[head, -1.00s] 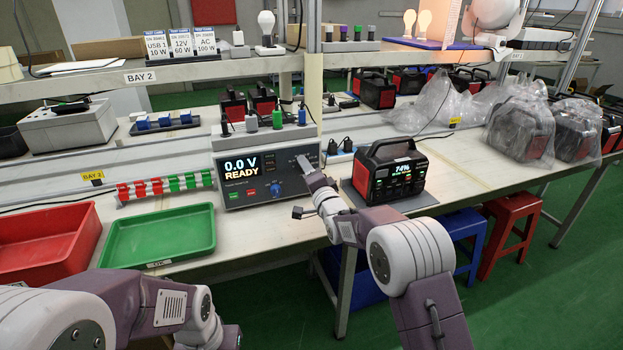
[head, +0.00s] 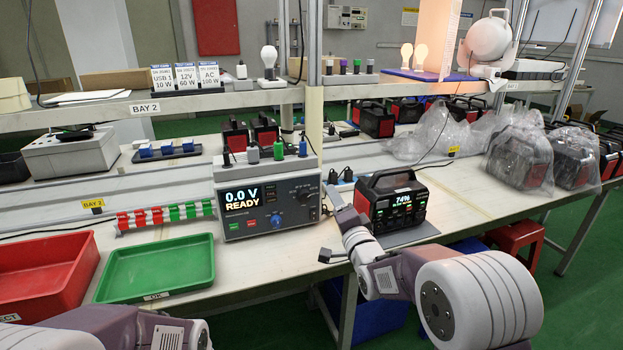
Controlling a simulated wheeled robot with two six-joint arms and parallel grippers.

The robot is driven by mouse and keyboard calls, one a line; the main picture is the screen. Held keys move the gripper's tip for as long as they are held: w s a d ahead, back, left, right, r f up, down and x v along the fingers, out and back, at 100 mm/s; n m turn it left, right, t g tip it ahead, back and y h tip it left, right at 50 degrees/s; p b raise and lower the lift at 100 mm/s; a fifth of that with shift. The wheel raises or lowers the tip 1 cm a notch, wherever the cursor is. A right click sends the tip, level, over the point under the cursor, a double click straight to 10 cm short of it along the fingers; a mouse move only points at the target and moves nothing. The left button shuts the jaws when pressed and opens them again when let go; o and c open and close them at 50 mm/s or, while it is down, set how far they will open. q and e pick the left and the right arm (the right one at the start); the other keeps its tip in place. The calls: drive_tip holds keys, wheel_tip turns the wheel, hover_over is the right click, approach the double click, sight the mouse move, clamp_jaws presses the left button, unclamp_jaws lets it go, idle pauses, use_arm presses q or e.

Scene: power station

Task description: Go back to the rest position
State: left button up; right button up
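My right gripper (head: 334,197) is over the bench between the test unit and the power station, with nothing seen in it. Its fingers are small and seen nearly edge-on, so I cannot tell how far apart they are. My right arm comes in from the lower right. My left arm shows only at the lower left edge, in front of the trays, and its gripper is out of view. The test unit (head: 240,221) reads "0.0 V READY". The black and red power station (head: 367,192) shows 74% and stands right of my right gripper.
A red tray (head: 84,246) and a green tray (head: 203,283) lie at the front left of the bench. Plastic-wrapped units (head: 518,158) stand at the right. A shelf (head: 225,98) spans above.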

drive_tip(key=s+d+f+n+g+h, duration=0.35)
drive_tip(key=s+d+f+g, duration=0.45)
drive_tip(key=s+f, duration=0.5)
drive_tip(key=s+d+f+n+g, duration=0.1)
drive_tip(key=s+f+n+g, duration=0.35)
drive_tip(key=s, duration=0.65)
drive_tip(key=s+d+f+n+g, duration=0.1)
drive_tip(key=s+f+n+g, duration=0.1)
drive_tip(key=s+f+g, duration=0.6)
wheel_tip(320, 180, up, 24)
drive_tip(key=s+n+t+p, duration=0.1)
drive_tip(key=s+t+p, duration=0.1)
drive_tip(key=p, duration=2.1)
drive_tip(key=shift+t, duration=0.75)
drive_tip(key=shift+w+r+h, duration=0.1)
drive_tip(key=shift+h, duration=0.15)
